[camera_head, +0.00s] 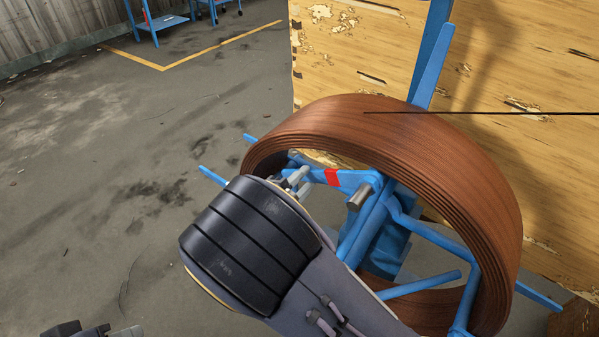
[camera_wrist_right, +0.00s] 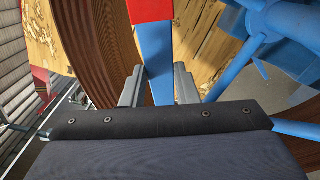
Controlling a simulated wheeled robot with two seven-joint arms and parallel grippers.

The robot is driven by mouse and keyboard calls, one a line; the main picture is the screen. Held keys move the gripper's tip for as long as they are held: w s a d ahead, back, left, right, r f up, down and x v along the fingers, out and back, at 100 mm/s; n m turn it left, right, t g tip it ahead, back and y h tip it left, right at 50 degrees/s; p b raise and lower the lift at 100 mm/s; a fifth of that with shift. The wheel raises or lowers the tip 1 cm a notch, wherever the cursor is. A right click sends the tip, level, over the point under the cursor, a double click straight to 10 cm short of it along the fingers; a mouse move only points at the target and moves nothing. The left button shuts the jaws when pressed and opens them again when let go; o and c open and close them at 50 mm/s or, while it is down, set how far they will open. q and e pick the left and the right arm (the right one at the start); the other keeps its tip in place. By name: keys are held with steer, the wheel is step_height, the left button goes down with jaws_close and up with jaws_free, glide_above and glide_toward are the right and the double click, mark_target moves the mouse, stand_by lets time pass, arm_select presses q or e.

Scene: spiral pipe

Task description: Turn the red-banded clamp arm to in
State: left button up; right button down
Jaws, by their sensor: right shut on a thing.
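The blue clamp arm (camera_head: 351,180) with its red band (camera_head: 332,177) lies across the inside of the brown coil (camera_head: 400,125). My right gripper (camera_head: 297,179) is shut on the clamp arm's end, beside the red band. In the right wrist view, the blue bar of the clamp arm (camera_wrist_right: 157,60) runs between the two fingers of my right gripper (camera_wrist_right: 158,82), with the red band (camera_wrist_right: 150,10) above. My right wrist hides part of the coil's lower left. Part of my left gripper (camera_head: 90,330) shows at the bottom edge; its jaws are unclear.
The coil sits on a blue reel frame with spokes (camera_head: 425,283) and a blue upright post (camera_head: 432,60). A worn wooden panel (camera_head: 520,50) stands close behind. A thin dark line (camera_head: 490,113) crosses from the coil to the right. The floor at left is open.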

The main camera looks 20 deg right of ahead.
steer(key=shift+s+d+f+n, duration=0.2)
steer(key=shift+f+n, duration=0.1)
steer(key=shift+f, duration=0.1)
steer(key=shift+s+d+f+n, duration=0.1)
steer(key=shift+s+f+n, duration=0.05)
steer(key=shift+f+n, duration=0.2)
steer(key=shift+f, duration=0.15)
steer(key=c, duration=1.1)
jaws_free()
steer(key=shift+b+v, duration=0.4)
steer(key=shift+v, duration=3.55)
